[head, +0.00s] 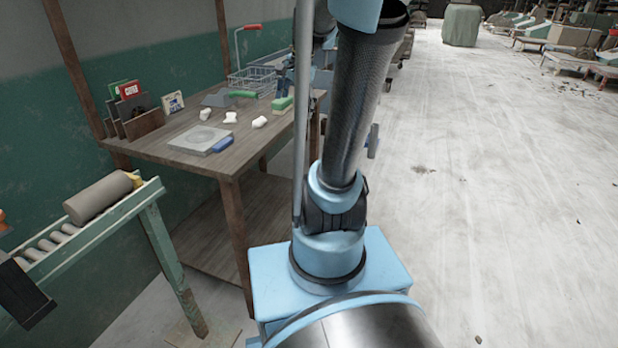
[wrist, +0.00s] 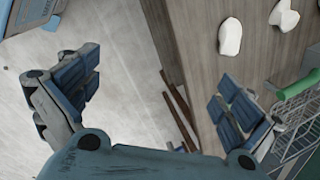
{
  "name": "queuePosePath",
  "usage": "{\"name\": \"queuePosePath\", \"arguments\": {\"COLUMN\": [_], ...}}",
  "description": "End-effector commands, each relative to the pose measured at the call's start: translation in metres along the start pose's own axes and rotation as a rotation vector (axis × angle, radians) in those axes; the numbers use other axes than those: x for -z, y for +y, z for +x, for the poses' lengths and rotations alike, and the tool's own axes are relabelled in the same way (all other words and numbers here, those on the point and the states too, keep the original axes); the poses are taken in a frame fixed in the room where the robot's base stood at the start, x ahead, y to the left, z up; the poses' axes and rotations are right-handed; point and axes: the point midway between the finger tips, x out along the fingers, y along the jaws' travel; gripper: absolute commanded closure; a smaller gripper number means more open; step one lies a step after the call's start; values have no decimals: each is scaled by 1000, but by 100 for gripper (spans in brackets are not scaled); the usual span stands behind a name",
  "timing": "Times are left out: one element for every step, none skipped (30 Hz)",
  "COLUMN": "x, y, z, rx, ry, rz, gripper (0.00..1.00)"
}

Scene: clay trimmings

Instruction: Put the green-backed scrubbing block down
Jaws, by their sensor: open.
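The green-backed scrubbing block (head: 283,104) appears to lie on the wooden table (head: 232,165) near its right edge in the head view, with a pale lower side. My gripper (wrist: 157,92) is open in the wrist view, its two fingers wide apart with nothing between them. The left finger is over the pale floor and the right finger is over the table's edge. In the head view my arm hides the gripper. I cannot make out the block for certain in the wrist view.
White lumps (head: 230,117) lie on the table, also in the wrist view (wrist: 230,37). A wire basket (head: 252,82) stands behind, with a green handle (head: 241,94) before it. A grey board (head: 200,139) and blue brush (head: 221,145) lie in front.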

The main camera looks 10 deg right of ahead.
Motion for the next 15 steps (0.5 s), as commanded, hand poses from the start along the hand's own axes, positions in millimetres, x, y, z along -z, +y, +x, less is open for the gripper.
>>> {"name": "queuePosePath", "arguments": {"x": [-8,-12,-17,-21,-24,-29,-32,-35,-39,-42,-44,-47,-50,-52,-54], "y": [18,26,39,48,57,69,78,87,99,108,117,129,138,146,157], "z": [4,6,9,12,15,19,22,26,31,35,39,44,49,53,59], "rx": [-6,-10,-15,-20,-24,-30,-36,-41,-48,-54,-60,-69,-75,-82,-91], "ry": [10,15,23,29,34,40,45,50,56,60,65,70,73,77,82], "rz": [-76,-124,-189,-237,-285,-349,-398,-446,-511,-558,-607,-671,-720,-768,-831], "gripper": [0,0,0,0,0,0,0,0,0,0,0,0,0,0,0]}}
